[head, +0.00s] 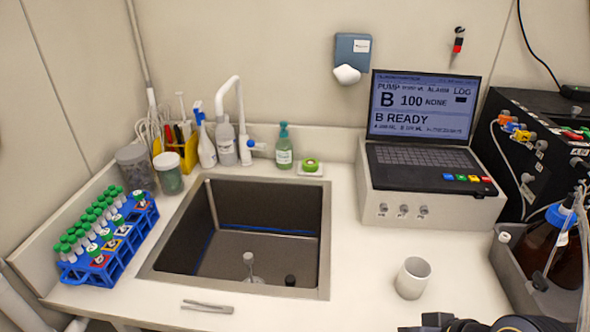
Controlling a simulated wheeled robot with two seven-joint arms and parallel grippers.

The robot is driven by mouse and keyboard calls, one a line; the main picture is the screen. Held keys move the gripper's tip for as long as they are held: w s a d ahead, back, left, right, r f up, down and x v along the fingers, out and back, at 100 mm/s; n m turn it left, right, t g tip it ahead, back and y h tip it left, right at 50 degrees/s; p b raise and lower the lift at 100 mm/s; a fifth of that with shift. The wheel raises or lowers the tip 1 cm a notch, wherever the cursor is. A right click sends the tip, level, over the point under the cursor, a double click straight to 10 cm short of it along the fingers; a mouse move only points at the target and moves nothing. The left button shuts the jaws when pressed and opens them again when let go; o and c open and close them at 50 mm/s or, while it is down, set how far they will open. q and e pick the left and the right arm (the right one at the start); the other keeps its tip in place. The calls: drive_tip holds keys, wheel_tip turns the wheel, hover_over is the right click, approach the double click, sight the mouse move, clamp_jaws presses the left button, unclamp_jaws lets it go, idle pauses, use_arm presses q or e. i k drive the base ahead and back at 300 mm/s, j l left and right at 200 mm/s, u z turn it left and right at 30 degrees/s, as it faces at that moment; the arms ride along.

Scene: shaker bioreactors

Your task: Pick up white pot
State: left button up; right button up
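The white pot (412,279) is a small, plain white cup standing upright on the white counter, right of the sink and in front of the laptop unit. Its open top faces up and nothing touches it. Dark parts of my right gripper (468,325) show at the bottom edge, just below and to the right of the pot and apart from it. Most of this gripper is cut off by the frame, so its opening cannot be made out. My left gripper is not in view.
A sink (325,250) lies left of the pot, with tweezers (207,307) at its front edge. A blue rack (125,247) of green-capped tubes stands at far left. A laptop on a white box (435,205) is behind; a grey tray (510,268) with a brown bottle (555,245) is right.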

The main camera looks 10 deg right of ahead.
sight(415, 272)
drive_tip(key=z, duration=1.3)
